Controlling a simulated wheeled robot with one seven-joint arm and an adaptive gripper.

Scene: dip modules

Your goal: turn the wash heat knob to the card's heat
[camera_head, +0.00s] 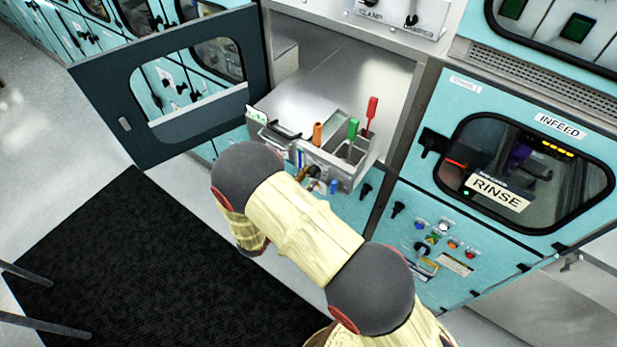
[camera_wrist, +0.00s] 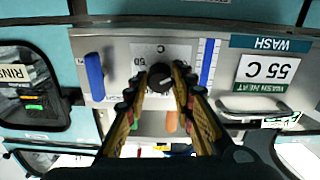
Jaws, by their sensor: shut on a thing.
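In the wrist view, which shows the panel upside down, the black heat knob (camera_wrist: 160,77) sits on a pale dial plate (camera_wrist: 146,54) marked 60 and C. My gripper (camera_wrist: 158,84) is shut on the knob, one finger on each side. The other dial numbers and the knob's exact setting are too small or covered to read. The card (camera_wrist: 266,70) reads 55 C, with a green strip, and sits right of the knob under a WASH label (camera_wrist: 275,43). In the head view my arm hides the knob and most of my gripper (camera_head: 313,172).
A blue lever (camera_wrist: 94,76) and a blue-marked scale (camera_wrist: 207,62) flank the knob. An open dark door (camera_head: 105,100) stands left. The RINSE unit (camera_head: 430,180) is right.

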